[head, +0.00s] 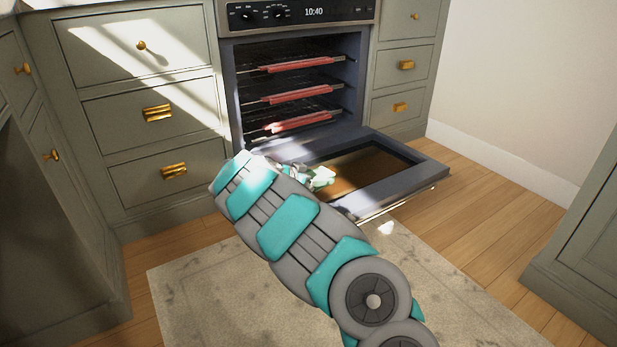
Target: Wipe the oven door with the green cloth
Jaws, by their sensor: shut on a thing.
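The oven door (425,172) hangs open and lies about flat, low over the floor in front of the oven (232,72). Its inner side faces up, with a brownish glass panel (368,168) in a dark frame. My gripper (312,176) is over the left part of the door, mostly hidden behind my arm. It is shut on the green cloth (323,177), of which a small pale green part shows. I cannot tell whether the cloth touches the glass.
Oven racks with red front strips (300,64) sit inside the open oven. Grey-green drawers (150,118) with brass handles flank it. A beige rug (190,290) covers the floor in front. Another cabinet (590,240) stands at the right. Wooden floor (480,215) is clear right of the door.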

